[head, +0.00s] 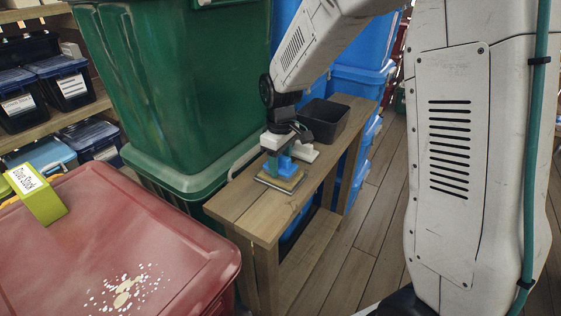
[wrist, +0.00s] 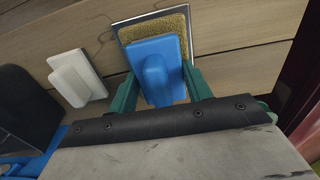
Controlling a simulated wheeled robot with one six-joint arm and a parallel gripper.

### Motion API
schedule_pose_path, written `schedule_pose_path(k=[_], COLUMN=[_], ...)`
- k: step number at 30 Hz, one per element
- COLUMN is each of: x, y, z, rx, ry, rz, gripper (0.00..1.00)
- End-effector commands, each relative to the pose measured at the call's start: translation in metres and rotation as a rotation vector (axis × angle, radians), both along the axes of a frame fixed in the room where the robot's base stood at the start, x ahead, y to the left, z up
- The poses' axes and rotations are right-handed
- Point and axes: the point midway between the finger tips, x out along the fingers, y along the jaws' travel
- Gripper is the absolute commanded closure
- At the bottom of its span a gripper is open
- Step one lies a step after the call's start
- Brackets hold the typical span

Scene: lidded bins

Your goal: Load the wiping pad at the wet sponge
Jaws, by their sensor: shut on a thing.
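The wiping pad is a blue block with a raised blue grip (head: 287,166); it also shows in the wrist view (wrist: 158,70). My gripper (head: 277,160) is shut on its grip, with a green finger on each side in the wrist view. The wet sponge is a tan-yellow slab (wrist: 150,28) in a thin grey tray on the wooden bench. The pad is over the sponge and covers most of it in the wrist view. It looks in contact or very close; I cannot tell which. The pad's underside is hidden.
A white block with a grip (wrist: 76,78) lies beside the sponge on the bench (head: 245,207). A dark open bin (head: 325,120) stands farther back. A red lid (head: 180,230) at the left bears a pale speckled spill (head: 122,293) and a yellow-green labelled box (head: 37,197). Green bins (head: 180,90) stand behind.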

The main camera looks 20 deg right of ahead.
Motion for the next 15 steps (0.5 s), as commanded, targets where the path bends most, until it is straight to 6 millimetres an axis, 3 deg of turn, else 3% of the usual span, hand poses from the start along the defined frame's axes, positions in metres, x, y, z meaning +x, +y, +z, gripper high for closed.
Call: schedule_pose_path(k=[15], x=[0.000], y=[0.000], z=[0.038], rx=[0.000], ry=[0.000], rz=[0.000], gripper=[0.69])
